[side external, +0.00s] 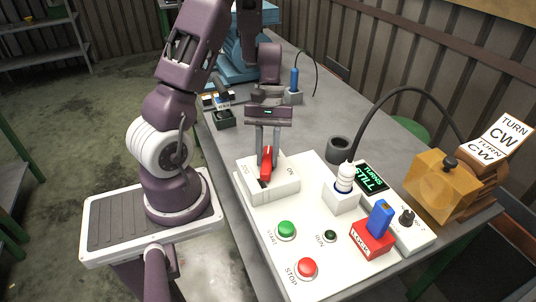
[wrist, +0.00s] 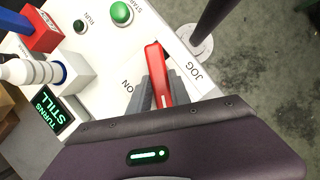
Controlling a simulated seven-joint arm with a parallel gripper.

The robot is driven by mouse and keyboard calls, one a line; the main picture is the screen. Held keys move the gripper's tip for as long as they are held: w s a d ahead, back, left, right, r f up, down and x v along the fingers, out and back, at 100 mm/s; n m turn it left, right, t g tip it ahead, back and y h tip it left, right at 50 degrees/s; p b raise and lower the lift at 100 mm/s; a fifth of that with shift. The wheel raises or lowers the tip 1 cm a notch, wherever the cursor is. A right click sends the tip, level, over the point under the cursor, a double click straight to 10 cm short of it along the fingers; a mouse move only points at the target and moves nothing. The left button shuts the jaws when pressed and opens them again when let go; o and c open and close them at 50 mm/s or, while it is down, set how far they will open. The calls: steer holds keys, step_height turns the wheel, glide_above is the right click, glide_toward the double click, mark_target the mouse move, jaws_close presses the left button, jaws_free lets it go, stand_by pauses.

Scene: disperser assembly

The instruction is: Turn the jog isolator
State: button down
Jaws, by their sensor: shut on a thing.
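In the wrist view the lever (wrist: 155,68) sits between the fingers, lying between the "ON" and "JOG" letters. The lever's lower part is partly hidden by the fingers.
A display (side external: 369,178) reads "TURNS STILL". A green START button (side external: 286,229), red STOP button (side external: 306,268), white ribbed post (side external: 345,178) and red-and-blue block (side external: 374,236) stand on the panel. An amber box (side external: 440,184) with a "TURN CW" sign is at right.

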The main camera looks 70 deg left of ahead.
steer(key=n+t, duration=0.2)
steer(key=n, duration=0.3)
steer(key=shift+s+a, duration=0.1)
steer(key=shift+n, duration=0.3)
stand_by(0.4)
steer(key=c, duration=1.2)
jaws_free()
steer(key=v, duration=0.7)
steer(key=shift+a, duration=0.15)
steer(key=shift+s, duration=0.1)
